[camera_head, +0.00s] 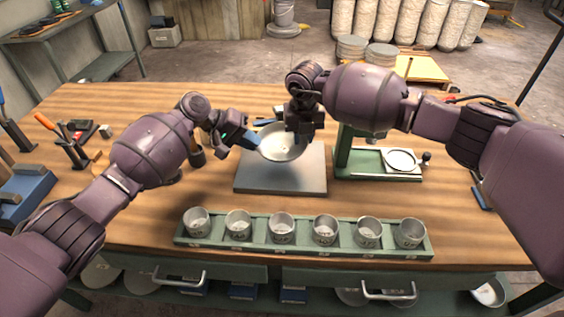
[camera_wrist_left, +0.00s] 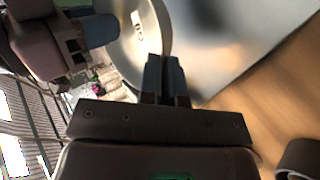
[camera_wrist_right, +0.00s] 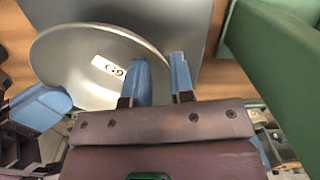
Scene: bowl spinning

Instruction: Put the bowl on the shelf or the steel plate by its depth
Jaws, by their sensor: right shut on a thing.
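A shallow steel bowl (camera_head: 281,147) is held tilted above the steel plate (camera_head: 245,181), with its inside facing me. My right gripper (camera_head: 300,136) is shut on its right rim. A white label with dark marks shows on the bowl in the right wrist view (camera_wrist_right: 75,60). My left gripper (camera_head: 254,141) is at the bowl's left rim. In the left wrist view its fingers (camera_wrist_left: 165,75) are close together at the rim of the bowl (camera_wrist_left: 135,45); I cannot tell whether they grip it. The shelf cannot be made out for certain.
A green rack with several small metal cups (camera_head: 303,246) lies along the front of the table. A green stand with a white round dish (camera_head: 402,160) is to the right. Tools (camera_head: 70,140) and a blue box (camera_head: 22,190) are at the left.

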